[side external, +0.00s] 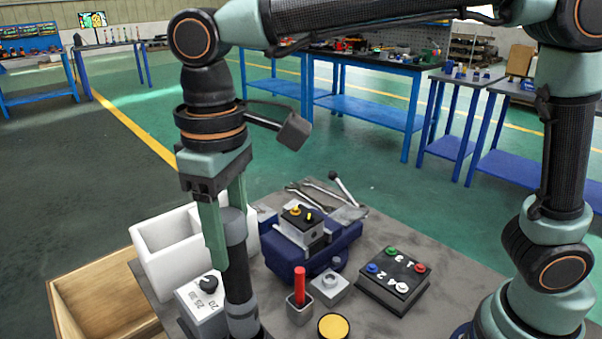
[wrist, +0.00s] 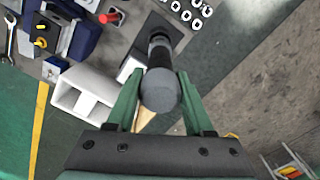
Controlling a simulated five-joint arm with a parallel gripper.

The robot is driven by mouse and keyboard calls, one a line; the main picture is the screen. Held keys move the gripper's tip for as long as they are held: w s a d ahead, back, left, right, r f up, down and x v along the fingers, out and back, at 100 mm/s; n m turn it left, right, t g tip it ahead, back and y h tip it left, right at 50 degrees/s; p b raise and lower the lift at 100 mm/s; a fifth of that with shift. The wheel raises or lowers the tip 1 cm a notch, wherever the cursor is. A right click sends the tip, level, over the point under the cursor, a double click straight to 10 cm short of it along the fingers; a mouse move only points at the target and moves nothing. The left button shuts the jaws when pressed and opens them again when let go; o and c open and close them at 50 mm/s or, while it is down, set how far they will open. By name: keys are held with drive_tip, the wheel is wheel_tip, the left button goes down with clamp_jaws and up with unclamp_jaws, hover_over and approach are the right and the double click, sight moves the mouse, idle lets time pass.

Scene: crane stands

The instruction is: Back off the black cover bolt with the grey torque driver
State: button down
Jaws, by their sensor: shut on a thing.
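My gripper (side external: 228,235) is shut on the torque driver (side external: 237,262), which has a grey cap and a dark body and stands about upright. In the wrist view the driver's round grey end (wrist: 160,91) sits between my green fingers. The driver's lower end is at the bottom edge of the side view; I cannot tell if it rests in a holder. The block with a black cover (side external: 299,215) is clamped in the blue vise (side external: 326,256), to the right of my gripper. Yellow parts show on the cover; I cannot clearly make out a black bolt.
A grey box with a black dial (side external: 207,284) stands beside the driver. White bins (side external: 168,258) are behind it. A red-handled tool (side external: 300,287), a grey socket block (side external: 330,288), a yellow disc (side external: 333,327) and a numbered button box (side external: 394,280) stand on the table. Wrenches (side external: 318,190) lie behind the vise.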

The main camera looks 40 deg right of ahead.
drive_tip(key=shift+r, duration=3.05)
drive_tip(key=w+d+r+m, duration=0.2)
drive_tip(key=w+d+r, duration=0.1)
drive_tip(key=d, duration=0.4)
drive_tip(key=w+d+r+m, duration=0.2)
drive_tip(key=w+d+r, duration=0.1)
drive_tip(key=d, duration=0.5)
drive_tip(key=w+d+r+m, duration=0.2)
drive_tip(key=w+d+r, duration=0.1)
drive_tip(key=d, duration=0.4)
drive_tip(key=shift+w+d+r, duration=0.25)
drive_tip(key=shift+r, duration=0.25)
drive_tip(key=shift+f, duration=0.1)
drive_tip(key=shift+f, duration=3.75)
